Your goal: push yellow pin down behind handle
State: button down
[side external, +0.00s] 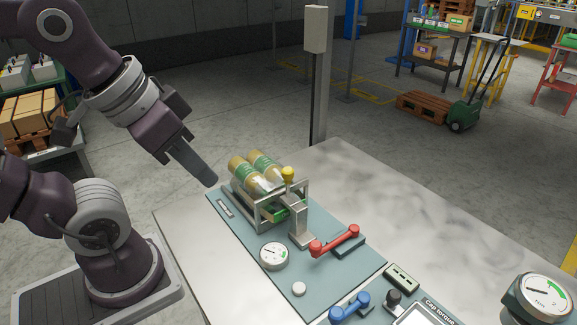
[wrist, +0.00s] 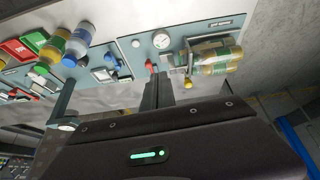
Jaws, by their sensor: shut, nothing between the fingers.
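The yellow pin (side external: 288,173) has a round knob and stands upright at the top of a grey metal post, beside the bottle rack. In the wrist view the yellow pin (wrist: 188,84) shows just right of my fingers. A red handle (side external: 335,240) lies on the panel in front of the post; its red end (wrist: 150,66) shows beyond my fingertips in the wrist view. My gripper (side external: 212,182) is shut and empty, in the air left of the rack and apart from the pin. In the wrist view my gripper (wrist: 157,80) points toward the panel.
A metal rack (side external: 262,218) holds yellow-green bottles (side external: 243,172) between my gripper and the pin. A round gauge (side external: 273,256), a white button (side external: 299,288) and a blue handle (side external: 349,306) sit on the panel.

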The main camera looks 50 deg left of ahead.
jog(key=w+a+r+n+g, duration=0.3)
jog(key=w+r+n, duration=0.2)
jog(key=w+n, duration=0.4)
jog(key=n+g, duration=0.2)
jog(key=n, duration=0.7)
send_over(287, 169)
jog(key=f, duration=0.1)
notch_tip(287, 169, down, 14)
jog(key=shift+f, duration=0.1)
jog(key=shift+f, duration=1.95)
jog(key=shift+s, duration=0.1)
notch_tip(287, 169, up, 14)
jog(key=shift+r, duration=0.25)
